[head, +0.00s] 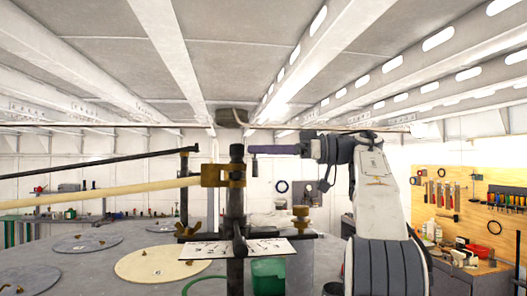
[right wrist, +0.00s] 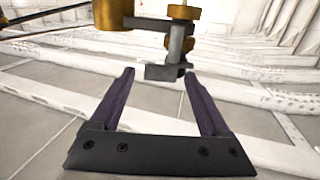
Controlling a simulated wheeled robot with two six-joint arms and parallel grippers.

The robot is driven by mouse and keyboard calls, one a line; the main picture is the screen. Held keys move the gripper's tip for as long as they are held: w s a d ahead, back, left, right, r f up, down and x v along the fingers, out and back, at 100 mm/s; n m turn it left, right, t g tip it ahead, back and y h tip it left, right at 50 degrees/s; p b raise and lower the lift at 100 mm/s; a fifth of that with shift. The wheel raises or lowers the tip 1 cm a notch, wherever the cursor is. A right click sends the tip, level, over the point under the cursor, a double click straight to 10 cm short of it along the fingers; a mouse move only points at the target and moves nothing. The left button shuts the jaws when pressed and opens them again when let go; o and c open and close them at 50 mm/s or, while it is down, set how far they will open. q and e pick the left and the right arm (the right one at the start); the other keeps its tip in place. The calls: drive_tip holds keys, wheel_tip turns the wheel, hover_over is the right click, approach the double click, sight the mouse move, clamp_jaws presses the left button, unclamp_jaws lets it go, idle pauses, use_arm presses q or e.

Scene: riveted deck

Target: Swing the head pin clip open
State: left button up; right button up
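A dark upright post (head: 237,192) stands in the middle of the head view, with a brass clamp (head: 222,174) near its top and a cream pole (head: 110,192) running left from it. My right gripper (head: 254,149) points left close beside the post's top. In the right wrist view my right gripper (right wrist: 160,85) is open, with nothing between its purple fingers. Beyond its fingertips are a grey bracket and pin (right wrist: 172,50) with a brass knob (right wrist: 183,12), and a brass cylinder (right wrist: 113,13). I cannot tell which part is the head pin clip. My left gripper is not in view.
A dark rod (head: 100,159) slopes in from the left above the pole. A white placard (head: 222,249), a brass wing nut (head: 186,230) and a brass knob (head: 300,217) sit lower at the post. A green bin (head: 268,278) stands below; a tool pegboard (head: 470,210) is far right.

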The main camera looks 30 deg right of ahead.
drive_tip(key=shift+m+t+h, duration=0.3)
drive_tip(key=s+d+n+t+h+b, duration=0.3)
drive_tip(key=s+d+n, duration=0.4)
drive_tip(key=n, duration=0.7)
drive_tip(key=shift+s+d+f+n+h, duration=0.3)
drive_tip(key=shift+d+f+n+h, duration=0.15)
drive_tip(key=shift+d, duration=0.2)
idle(0.5)
